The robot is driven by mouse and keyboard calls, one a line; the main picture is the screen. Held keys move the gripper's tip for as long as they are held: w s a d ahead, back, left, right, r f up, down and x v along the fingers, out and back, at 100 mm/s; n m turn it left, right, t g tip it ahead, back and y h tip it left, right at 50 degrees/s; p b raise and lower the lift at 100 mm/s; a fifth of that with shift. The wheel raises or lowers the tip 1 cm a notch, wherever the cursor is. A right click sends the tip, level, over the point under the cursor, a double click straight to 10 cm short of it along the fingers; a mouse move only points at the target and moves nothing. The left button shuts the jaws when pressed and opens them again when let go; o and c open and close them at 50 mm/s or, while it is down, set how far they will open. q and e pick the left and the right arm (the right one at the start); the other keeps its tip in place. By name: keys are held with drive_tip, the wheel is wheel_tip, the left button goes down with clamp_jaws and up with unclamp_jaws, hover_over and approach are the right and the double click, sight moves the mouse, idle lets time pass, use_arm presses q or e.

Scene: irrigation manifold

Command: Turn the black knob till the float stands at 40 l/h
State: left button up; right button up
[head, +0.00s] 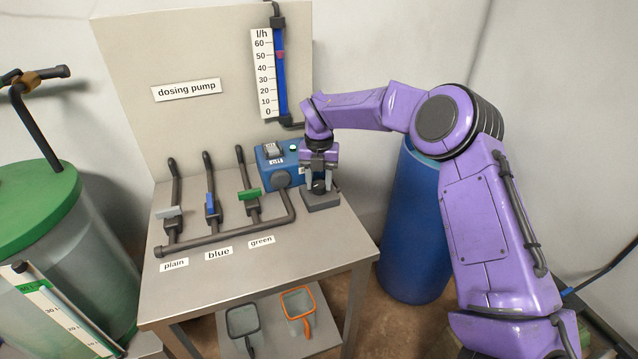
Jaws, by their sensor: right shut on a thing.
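The flow meter scale (263,72) on the back panel is marked in l/h from 0 to 60. Its tube (281,88) is filled blue, and the small pinkish float (281,55) stands at about the 50 mark, above 40. The black knob (319,187) sits on a small grey block (321,201) at the right end of the bench. My right gripper (318,184) points down and is shut on the knob, its fingers partly hiding it. My left gripper is not in view.
The blue dosing pump (273,172) stands just left of my right gripper. Three valves, one with a green handle (249,194), feed a grey pipe (230,239) on the bench (310,246). A blue barrel (412,235) stands behind my right arm.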

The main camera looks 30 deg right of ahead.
sight(319, 184)
drive_tip(key=m+b, duration=0.5)
drive_tip(key=shift+f, duration=0.2)
drive_tip(key=m+b, duration=0.2)
drive_tip(key=shift+b, duration=0.3)
drive_tip(key=shift+r+m+b, duration=0.2)
drive_tip(key=shift+m+b, duration=0.65)
drive_tip(key=shift+m, duration=0.35)
drive_tip(key=shift+r, duration=0.1)
drive_tip(key=o, duration=1.1)
drive_tip(key=shift+c, duration=0.2)
wheel_tip(319, 184, up, 10)
drive_tip(key=p, duration=0.1)
drive_tip(key=shift+r, duration=0.25)
